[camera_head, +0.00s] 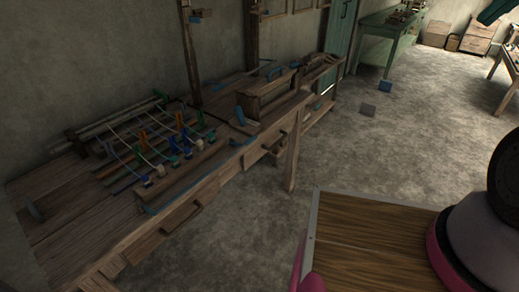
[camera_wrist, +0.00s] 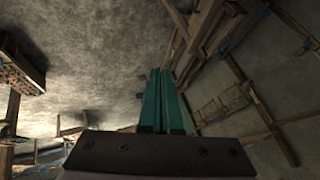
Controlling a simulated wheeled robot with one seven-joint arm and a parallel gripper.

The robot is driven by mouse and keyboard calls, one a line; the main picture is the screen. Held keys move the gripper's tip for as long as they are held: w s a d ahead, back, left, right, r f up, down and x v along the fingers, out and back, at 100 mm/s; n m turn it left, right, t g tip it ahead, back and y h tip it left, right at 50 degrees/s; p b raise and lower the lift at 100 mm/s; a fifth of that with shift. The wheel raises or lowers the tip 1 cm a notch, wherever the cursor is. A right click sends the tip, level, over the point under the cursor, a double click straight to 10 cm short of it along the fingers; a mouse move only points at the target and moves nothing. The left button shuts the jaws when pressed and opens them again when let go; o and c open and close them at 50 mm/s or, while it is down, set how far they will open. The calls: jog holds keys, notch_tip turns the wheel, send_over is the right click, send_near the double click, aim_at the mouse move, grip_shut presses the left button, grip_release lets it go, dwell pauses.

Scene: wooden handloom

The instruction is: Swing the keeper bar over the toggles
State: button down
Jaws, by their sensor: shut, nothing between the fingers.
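A row of small upright toggles (camera_head: 187,139) in green, orange and blue stands on the wooden loom bench (camera_head: 62,212) at the left of the head view. Pale cords run across the bench among them to small blocks at the front. A wooden rail (camera_head: 195,179) lies along the front of this row; I cannot tell whether it is the keeper bar. My gripper (camera_wrist: 161,76) shows in the wrist view with its two teal fingers shut together and empty.
A wooden box (camera_head: 264,97) stands on the bench right of the toggles. Wooden posts rise behind the bench, and a drawer front (camera_head: 177,216) faces the floor. A green table (camera_head: 390,29) stands far back. The concrete floor (camera_head: 350,150) is mostly clear, with small blocks on it.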

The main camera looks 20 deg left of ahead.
jog(key=w+a+f+m+g+y, duration=0.1)
jog(key=w+a+f+g+y, duration=0.35)
jog(key=a+f, duration=0.45)
jog(key=w+a+f+m+g+y, duration=0.2)
jog(key=w+a+f+g+y, duration=0.25)
jog(key=a+f, duration=0.4)
jog(key=w+a+f+m+g+y, duration=0.1)
jog(key=w+a+f+g+y, duration=0.35)
jog(key=a, duration=0.75)
jog(key=a+f+m+t+y, duration=0.1)
jog(key=f+m+t, duration=0.6)
jog(key=f, duration=1)
jog(key=a+f+m+t, duration=0.2)
jog(key=f+m+t, duration=0.5)
jog(key=f, duration=1)
jog(key=shift+a+y, duration=0.2)
jog(key=shift+y, duration=0.15)
jog(key=shift+a+f, duration=0.1)
jog(key=r+x, duration=0.2)
jog(key=x, duration=1)
jog(key=shift+a+r, duration=0.25)
jog(key=shift+r, duration=0.15)
